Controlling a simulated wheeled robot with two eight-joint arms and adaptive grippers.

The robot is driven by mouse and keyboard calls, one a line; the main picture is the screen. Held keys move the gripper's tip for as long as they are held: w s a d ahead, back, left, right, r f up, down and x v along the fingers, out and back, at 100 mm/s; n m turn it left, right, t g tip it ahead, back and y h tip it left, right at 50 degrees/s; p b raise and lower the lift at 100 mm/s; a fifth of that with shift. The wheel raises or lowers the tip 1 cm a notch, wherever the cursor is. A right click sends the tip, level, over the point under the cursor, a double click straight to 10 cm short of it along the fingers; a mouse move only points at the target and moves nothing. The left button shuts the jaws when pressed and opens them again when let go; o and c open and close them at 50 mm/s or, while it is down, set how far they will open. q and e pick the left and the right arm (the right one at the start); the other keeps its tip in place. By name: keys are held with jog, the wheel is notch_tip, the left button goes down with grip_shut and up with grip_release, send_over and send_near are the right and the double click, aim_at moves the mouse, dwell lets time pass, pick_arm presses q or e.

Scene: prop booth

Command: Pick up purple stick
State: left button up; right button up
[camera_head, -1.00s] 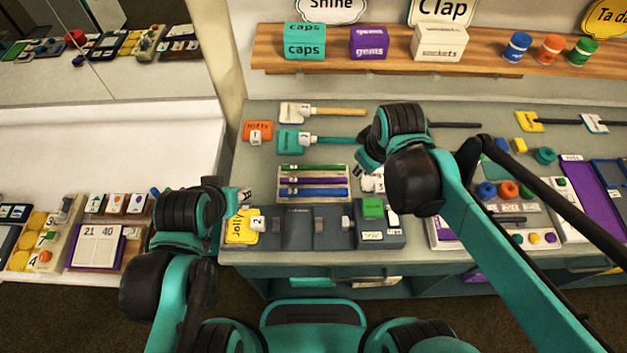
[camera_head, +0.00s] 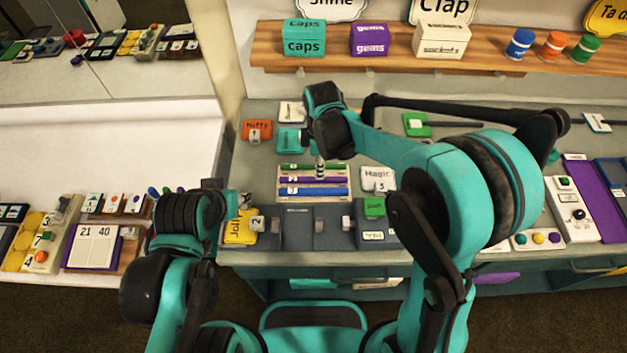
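The purple stick (camera_head: 298,180) lies across a small pale tray (camera_head: 286,200), between a green stick (camera_head: 296,167) and a blue stick (camera_head: 325,192). My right gripper (camera_head: 320,173) points down over the tray from my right wrist, at the purple stick's right part. It is small and mostly seen from above, so I cannot tell whether its fingers are open or touch the stick. My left arm is at the lower left, its wrist beside the bench's left end. Its gripper (camera_head: 243,199) barely shows past the wrist, and its finger state is unclear.
Dark grey blocks (camera_head: 297,228) stand in front of the tray, with a green-topped box (camera_head: 374,208) to their right. A white "Magic" card (camera_head: 378,178) is right of the tray. An orange tag (camera_head: 256,130) lies behind left. A wooden shelf (camera_head: 300,60) runs along the back.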

aim_at(314, 180)
notch_tip(314, 180, down, 5)
jog(key=shift+w+a+r+b, duration=0.1)
jog(key=shift+r+b, duration=0.05)
jog(key=shift+b, duration=0.65)
grip_shut()
jog(key=shift+r, duration=0.1)
